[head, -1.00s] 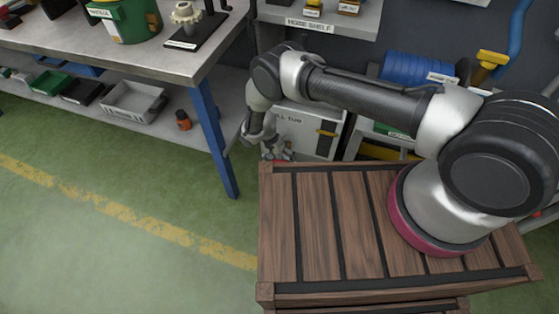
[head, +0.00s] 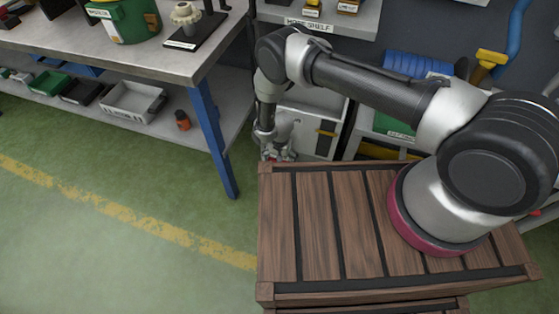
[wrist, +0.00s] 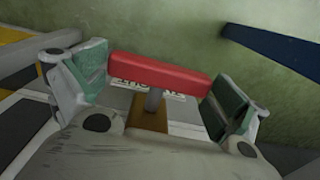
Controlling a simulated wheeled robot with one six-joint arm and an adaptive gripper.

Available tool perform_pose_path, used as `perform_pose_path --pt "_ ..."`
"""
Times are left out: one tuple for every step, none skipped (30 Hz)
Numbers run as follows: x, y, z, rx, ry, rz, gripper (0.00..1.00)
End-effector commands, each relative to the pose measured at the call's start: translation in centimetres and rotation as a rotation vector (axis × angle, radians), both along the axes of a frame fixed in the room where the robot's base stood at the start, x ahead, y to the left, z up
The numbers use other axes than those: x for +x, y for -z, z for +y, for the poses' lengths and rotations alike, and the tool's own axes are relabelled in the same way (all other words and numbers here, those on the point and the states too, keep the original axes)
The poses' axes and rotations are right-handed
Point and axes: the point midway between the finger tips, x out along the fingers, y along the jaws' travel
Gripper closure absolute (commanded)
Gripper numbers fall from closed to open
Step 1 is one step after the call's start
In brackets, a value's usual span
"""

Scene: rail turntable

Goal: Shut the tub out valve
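A red bar-shaped valve handle (wrist: 160,75) on a short grey stem shows in the wrist view. A label behind it is mostly hidden, so I cannot read which valve it is. My gripper (wrist: 160,90) is open, with one green-padded finger near each end of the red bar. The bar lies crosswise between the fingers, slightly tilted, and I see no clear grip on it. In the head view my gripper (head: 277,154) points down in front of the pale tub cabinet (head: 308,140), just beyond the wooden crate top. The handle is mostly hidden there.
The slatted wooden top (head: 335,230) carries my arm base. A workbench (head: 150,55) with a blue leg (head: 212,135) stands to the left of my gripper. Shelving with a blue coiled hose (head: 405,65) is behind my arm. Green floor (head: 110,260) is clear at the left.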

Motion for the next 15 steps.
perform_pose_path --pt "0.0 0.0 0.0 0.000 0.000 0.000 0.00" --pt "0.0 0.0 0.0 0.000 0.000 0.000 0.00" --pt "0.0 0.0 0.0 0.000 0.000 0.000 0.00" --pt "0.0 0.0 0.0 0.000 0.000 0.000 0.00" --pt "0.0 0.0 0.0 0.000 0.000 0.000 0.00" --pt "0.0 0.0 0.0 0.000 0.000 0.000 0.00" --pt "0.0 0.0 0.0 0.000 0.000 0.000 0.00" --pt "0.0 0.0 0.0 0.000 0.000 0.000 0.00" --pt "0.0 -0.1 0.0 0.000 0.000 0.000 0.00" --pt "0.1 -0.2 0.0 0.000 0.000 0.000 0.00" --pt "0.1 -0.4 0.0 0.000 0.000 0.000 0.00" --pt "0.1 -0.9 0.1 0.001 0.000 -0.001 0.00" --pt "0.1 -1.3 0.1 0.001 0.000 -0.001 0.00" --pt "0.1 -1.7 0.1 0.001 0.000 0.000 0.00" --pt "0.1 -2.5 0.1 0.001 0.000 -0.001 0.00"
